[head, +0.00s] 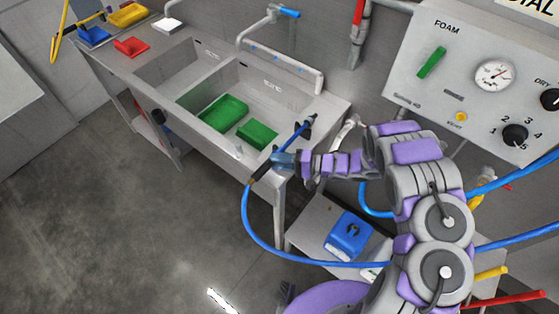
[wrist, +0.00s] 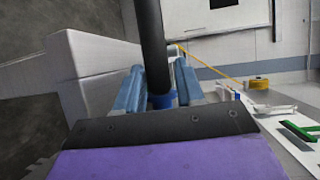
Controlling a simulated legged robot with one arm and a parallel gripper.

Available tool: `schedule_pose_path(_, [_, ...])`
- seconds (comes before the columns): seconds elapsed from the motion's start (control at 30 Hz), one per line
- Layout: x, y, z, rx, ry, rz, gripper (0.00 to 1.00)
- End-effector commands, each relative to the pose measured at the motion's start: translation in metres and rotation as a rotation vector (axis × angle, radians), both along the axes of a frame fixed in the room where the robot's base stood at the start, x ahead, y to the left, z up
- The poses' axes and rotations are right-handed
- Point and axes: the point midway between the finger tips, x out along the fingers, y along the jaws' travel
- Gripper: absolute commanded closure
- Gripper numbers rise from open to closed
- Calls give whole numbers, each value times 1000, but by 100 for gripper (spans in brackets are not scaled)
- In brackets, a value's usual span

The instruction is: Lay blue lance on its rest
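The blue lance (head: 261,172) has a dark grip and a blue hose running from its lower end. Its thin blue and dark front part slants up and right over the sink's near right corner. My gripper (head: 283,160) is shut around the lance beside that corner. In the wrist view, the lance's black shaft (wrist: 152,45) stands between the two blue-grey fingers of my gripper (wrist: 158,88), with a blue part low between them. The fingers hide part of the lance. I cannot make out the rest for certain.
The steel sink (head: 165,68) has two basins, with green trays (head: 224,112) in the right one. A blue container (head: 348,236) is on the low bench at right. The foam panel (head: 470,75) is on the wall. The blue hose (head: 247,218) loops in front; the floor at left is clear.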

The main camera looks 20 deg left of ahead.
Motion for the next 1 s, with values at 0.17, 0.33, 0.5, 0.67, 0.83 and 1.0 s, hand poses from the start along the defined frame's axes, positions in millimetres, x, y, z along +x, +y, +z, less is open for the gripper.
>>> schedule_pose_path(0.17, [0, 0, 0, 0, 0, 0, 45])
schedule_pose_path(0.33, [0, 0, 0, 0, 1, 0, 41])
schedule_pose_path(0.5, [0, 0, 0, 0, 1, 0, 41])
schedule_pose_path(0.67, [1, -5, 0, 0, 1, 0, 41])
schedule_pose_path(0.83, [4, -29, 3, 1, 1, -3, 41])
schedule_pose_path(1.0, [8, -67, 8, 2, 0, -4, 41])
